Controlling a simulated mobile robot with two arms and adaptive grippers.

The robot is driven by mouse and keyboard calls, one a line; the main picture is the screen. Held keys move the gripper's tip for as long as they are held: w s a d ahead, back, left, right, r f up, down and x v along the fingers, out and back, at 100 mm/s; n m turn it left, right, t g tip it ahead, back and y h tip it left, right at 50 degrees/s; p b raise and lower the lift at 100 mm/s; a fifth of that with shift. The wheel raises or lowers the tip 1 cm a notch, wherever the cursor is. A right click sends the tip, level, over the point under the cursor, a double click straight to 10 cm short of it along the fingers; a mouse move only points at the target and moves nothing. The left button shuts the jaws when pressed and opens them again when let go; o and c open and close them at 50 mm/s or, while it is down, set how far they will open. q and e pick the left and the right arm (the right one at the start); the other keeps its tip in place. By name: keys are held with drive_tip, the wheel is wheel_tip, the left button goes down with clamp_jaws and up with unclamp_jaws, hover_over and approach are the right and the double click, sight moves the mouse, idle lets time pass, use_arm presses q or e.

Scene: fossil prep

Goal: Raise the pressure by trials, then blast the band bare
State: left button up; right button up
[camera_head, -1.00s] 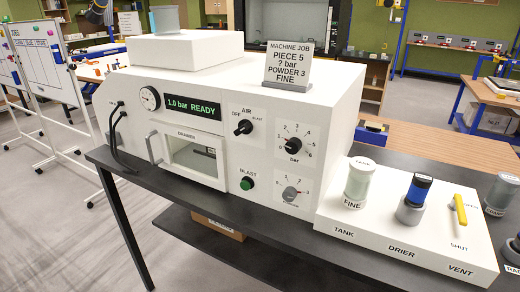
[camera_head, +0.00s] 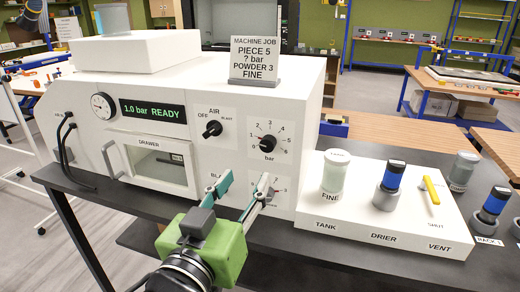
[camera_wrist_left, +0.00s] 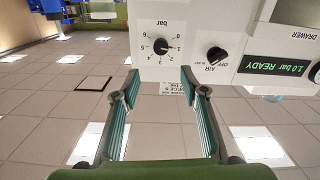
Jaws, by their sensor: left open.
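The white blasting machine stands on a dark bench. Its display (camera_head: 155,109) reads "1.0 bar READY", also in the left wrist view (camera_wrist_left: 273,66). The bar knob (camera_head: 267,143) is black; in the wrist view, where it appears upside down (camera_wrist_left: 161,46), it points near 1. The AIR knob (camera_head: 212,129) sits to its left. The drawer (camera_head: 150,165) is shut behind a window; its contents are unclear. The job sign (camera_head: 256,57) reads piece 5, "? bar", powder 3, fine. My left gripper (camera_head: 246,177) is open and empty below the knobs, partly hiding the BLAST button and powder dial.
A white stand (camera_head: 340,232) at right holds the FINE tank (camera_head: 334,175), the drier (camera_head: 390,185) and a yellow vent lever (camera_head: 431,190). Racked canisters (camera_head: 490,210) stand farther right. A gauge (camera_head: 103,106) and black hoses (camera_head: 64,140) are at the machine's left.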

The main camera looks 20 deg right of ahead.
sight(266, 146)
use_arm(q)
drive_tip(key=p+x, duration=0.3)
drive_tip(key=x, duration=1)
drive_tip(key=shift+w+d+f, duration=0.1)
drive_tip(key=shift+w, duration=0.1)
drive_tip(key=c, duration=1.1)
